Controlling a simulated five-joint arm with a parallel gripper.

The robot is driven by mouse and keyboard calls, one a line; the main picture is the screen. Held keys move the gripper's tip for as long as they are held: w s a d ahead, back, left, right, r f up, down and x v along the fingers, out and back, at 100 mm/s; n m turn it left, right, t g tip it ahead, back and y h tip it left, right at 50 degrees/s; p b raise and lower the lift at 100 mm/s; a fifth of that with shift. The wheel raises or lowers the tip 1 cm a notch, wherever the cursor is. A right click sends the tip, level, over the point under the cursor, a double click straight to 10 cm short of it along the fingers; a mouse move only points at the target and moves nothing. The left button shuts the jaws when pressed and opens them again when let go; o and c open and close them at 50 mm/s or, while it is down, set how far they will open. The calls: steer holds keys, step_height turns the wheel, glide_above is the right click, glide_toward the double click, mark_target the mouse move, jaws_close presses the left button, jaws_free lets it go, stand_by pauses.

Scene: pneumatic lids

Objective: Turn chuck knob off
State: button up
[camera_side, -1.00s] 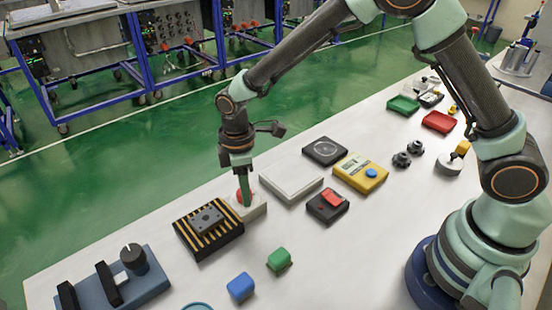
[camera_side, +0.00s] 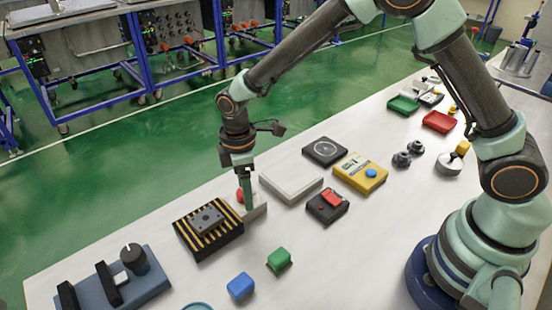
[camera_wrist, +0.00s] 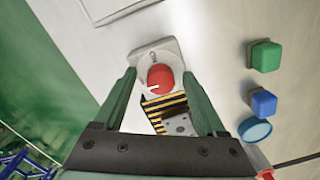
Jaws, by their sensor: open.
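A red round knob (camera_wrist: 160,77) with a white index line sits on a pale base plate (camera_wrist: 172,47). In the wrist view it lies between the tips of my gripper (camera_wrist: 159,76). The two green fingers are apart, one on each side of the knob. In the side view my gripper (camera_side: 246,203) points down at the knob (camera_side: 239,195), with a finger at its right; contact cannot be told. The black-and-yellow striped chuck (camera_side: 225,240) is beside the knob's base, with a grey metal block (camera_side: 207,220) on it.
A blue fixture with a black dial (camera_side: 133,259) stands at the lower left. Green (camera_side: 279,259) and blue (camera_side: 240,287) blocks lie in front of the chuck. A pale flat plate (camera_side: 291,184), a black box with a red switch (camera_side: 328,205) and a yellow meter (camera_side: 360,173) are to the right.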

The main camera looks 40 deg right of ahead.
step_height(320, 180, up, 12)
steer(key=shift+w, duration=0.15)
stand_by(0.3)
steer(key=s+d+r+m+t, duration=0.3)
steer(key=s+d+m, duration=0.3)
steer(key=d, duration=0.3)
steer(key=s+d+r+m+t, duration=0.3)
steer(key=s+d+r+m, duration=0.3)
steer(key=d+m, duration=0.1)
steer(key=shift+s+d, duration=0.4)
steer(key=shift+d, duration=0.5)
